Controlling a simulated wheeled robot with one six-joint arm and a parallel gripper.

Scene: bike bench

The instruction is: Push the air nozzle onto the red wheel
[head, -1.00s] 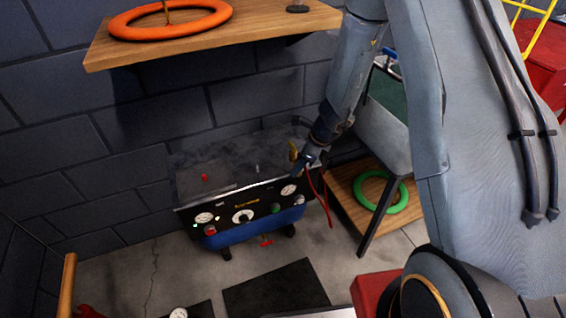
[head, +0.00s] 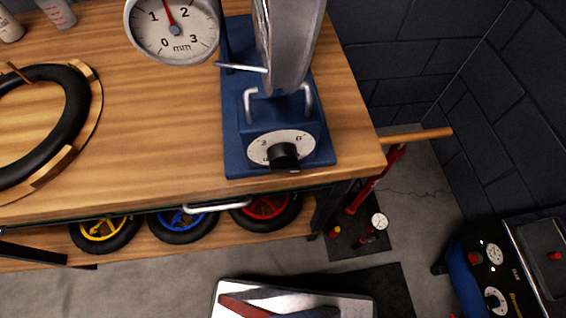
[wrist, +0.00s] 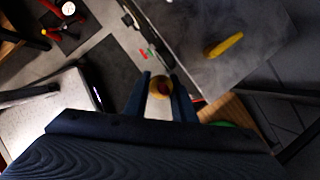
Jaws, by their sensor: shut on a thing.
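The red wheel (head: 266,207), a red rim in a black tyre, shows in the head view under the front edge of the workbench, right of the blue wheel. The bench hides its upper part. My gripper (wrist: 160,92) shows only in the wrist view, with its two dark fingers closed around a small brass-yellow piece with a red centre, which looks like the air nozzle (wrist: 160,86). Most of it is hidden between the fingers. A grey surface lies beyond, with a yellow elongated piece (wrist: 224,45). The red wheel is not seen in the wrist view.
A blue wheel (head: 182,220) and a yellow wheel (head: 103,229) stand left of the red one. The workbench (head: 150,120) carries a blue stand (head: 240,150) and a dial gauge (head: 173,28). A blue compressor (head: 465,275) is at right. A red floor pump (head: 368,190) stands beside the bench.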

